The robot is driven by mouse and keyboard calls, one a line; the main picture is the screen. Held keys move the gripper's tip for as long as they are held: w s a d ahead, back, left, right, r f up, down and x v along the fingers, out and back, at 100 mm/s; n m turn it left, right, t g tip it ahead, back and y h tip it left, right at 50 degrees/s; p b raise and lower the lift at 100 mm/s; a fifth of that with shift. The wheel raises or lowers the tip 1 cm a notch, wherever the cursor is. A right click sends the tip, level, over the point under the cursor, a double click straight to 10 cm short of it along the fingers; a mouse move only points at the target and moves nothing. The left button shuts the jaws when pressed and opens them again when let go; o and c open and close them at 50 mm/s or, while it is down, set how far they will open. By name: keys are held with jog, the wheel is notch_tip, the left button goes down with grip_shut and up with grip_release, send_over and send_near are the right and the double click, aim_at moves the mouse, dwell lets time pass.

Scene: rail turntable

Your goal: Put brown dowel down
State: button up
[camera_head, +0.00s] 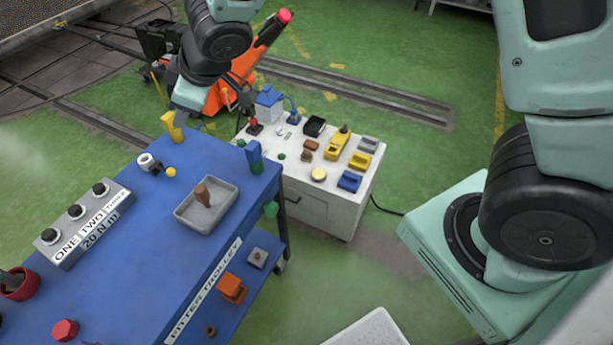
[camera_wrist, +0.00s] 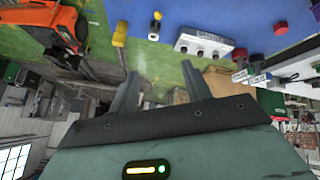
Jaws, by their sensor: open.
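The brown dowel (camera_head: 203,194) stands, slightly tilted, in a shallow grey tray (camera_head: 222,217) on the blue trolley top (camera_head: 165,243). My gripper (camera_head: 212,105) is above the far end of the trolley, up and away from the dowel and the tray. In the wrist view my gripper (camera_wrist: 160,85) has its two fingers spread apart with nothing between them. The dowel is not visible in the wrist view.
A white cabinet (camera_head: 320,211) behind holds several small parts. Bare blue surface lies left of the tray.

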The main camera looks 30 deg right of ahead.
jog(key=s+d+r+m+g+h, duration=0.1)
jog(key=s+d+g, duration=0.1)
jog(key=s, duration=0.7)
jog(key=s+d+r+m+g+h, duration=0.1)
jog(key=s+d, duration=0.3)
jog(key=s, duration=0.6)
jog(key=s+d+r+m+g+h, duration=0.1)
jog(key=s+d+m+g, duration=0.1)
jog(key=s, duration=0.8)
jog(key=shift+s+d+r+g+h, duration=0.15)
jog(key=shift+d+r+g+h, duration=0.2)
jog(key=shift+d, duration=0.35)
notch_tip(320, 180, down, 8)
jog(key=b, duration=0.8)
jog(key=shift+r, duration=0.15)
jog(key=shift+c, duration=0.3)
